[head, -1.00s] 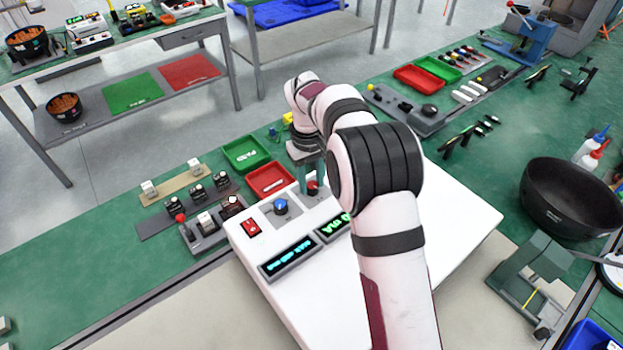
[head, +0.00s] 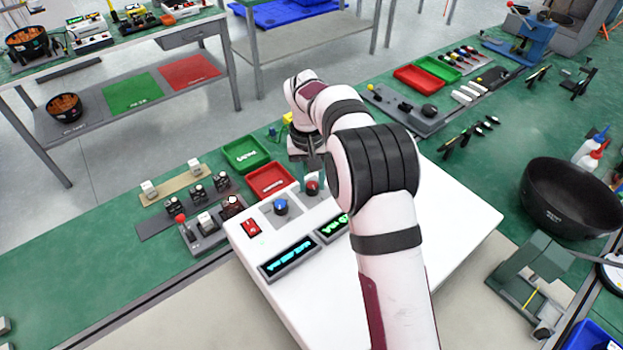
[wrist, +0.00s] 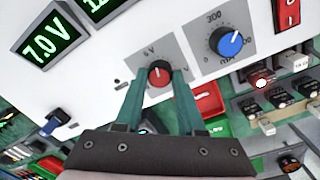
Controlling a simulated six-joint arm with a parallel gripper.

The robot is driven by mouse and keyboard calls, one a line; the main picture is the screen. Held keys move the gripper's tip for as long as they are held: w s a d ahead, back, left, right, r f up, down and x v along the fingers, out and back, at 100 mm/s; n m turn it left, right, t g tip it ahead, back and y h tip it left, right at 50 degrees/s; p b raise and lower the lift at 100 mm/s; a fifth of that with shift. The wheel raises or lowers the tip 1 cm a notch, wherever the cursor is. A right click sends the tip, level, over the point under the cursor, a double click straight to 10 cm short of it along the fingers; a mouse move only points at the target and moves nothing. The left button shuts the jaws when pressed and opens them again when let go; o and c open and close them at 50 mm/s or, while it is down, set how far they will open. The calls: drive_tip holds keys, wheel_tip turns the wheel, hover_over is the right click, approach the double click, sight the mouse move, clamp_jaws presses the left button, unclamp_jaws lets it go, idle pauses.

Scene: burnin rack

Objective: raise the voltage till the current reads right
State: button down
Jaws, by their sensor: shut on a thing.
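A white power unit (head: 390,270) stands on the green bench. Its red voltage knob (wrist: 159,74), marked V, sits between the fingers of my gripper (wrist: 158,82) in the wrist view. My gripper (head: 312,178) is shut on this red knob (head: 313,188), with a finger on each side. A green display (wrist: 50,40) reads 7.0 V. A second green display (wrist: 98,6) is cut off by the frame edge, so its value is hidden. In the head view, my arm covers part of the green display (head: 333,228).
A blue knob (head: 280,207) and a red switch (head: 250,227) sit beside the red knob. A cyan display (head: 287,260) is too small to read. A green tray (head: 246,154) and a red tray (head: 270,180) lie just behind the unit. A fixture with a red-knobbed lever (head: 205,232) stands left.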

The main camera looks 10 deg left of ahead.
sight(308, 185)
drive_tip(key=c, duration=0.5)
unclamp_jaws()
drive_tip(key=r, duration=1.5)
drive_tip(key=shift+s+a+r, duration=0.1)
drive_tip(key=shift+a+r, duration=0.25)
drive_tip(key=shift+r, duration=0.05)
